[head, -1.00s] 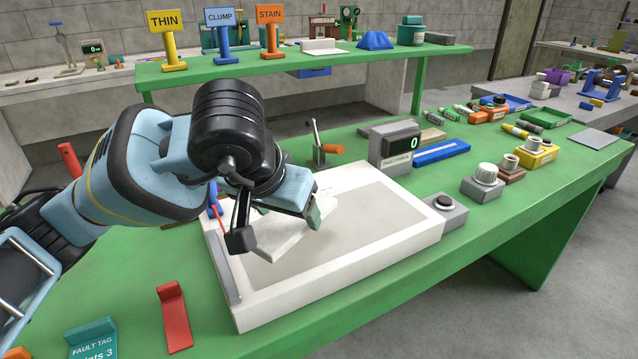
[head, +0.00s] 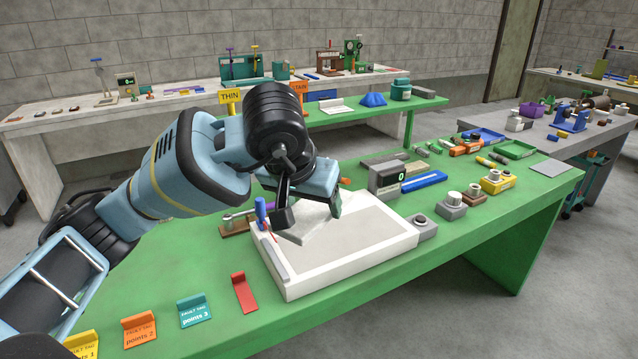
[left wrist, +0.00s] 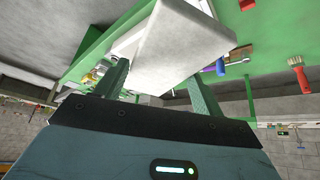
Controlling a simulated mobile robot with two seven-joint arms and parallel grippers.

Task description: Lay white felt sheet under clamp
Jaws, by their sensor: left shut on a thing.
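My left gripper (head: 322,208) is shut on the white felt sheet (head: 305,232), above the left back part of a white box with a pale grey top panel (head: 352,240). In the left wrist view the sheet (left wrist: 185,45) shows as a pale slab between the two fingers (left wrist: 160,88). I cannot tell whether its lower edge touches the box. A grey bar (head: 274,262) lies along the box's left edge, with a blue handle (head: 261,210) at its back end; it looks like the clamp. My right gripper is not in view.
A red stand (head: 244,292) and coloured fault tags (head: 194,310) are at front left. An orange-ended lever (head: 345,182) is partly hidden behind my gripper.

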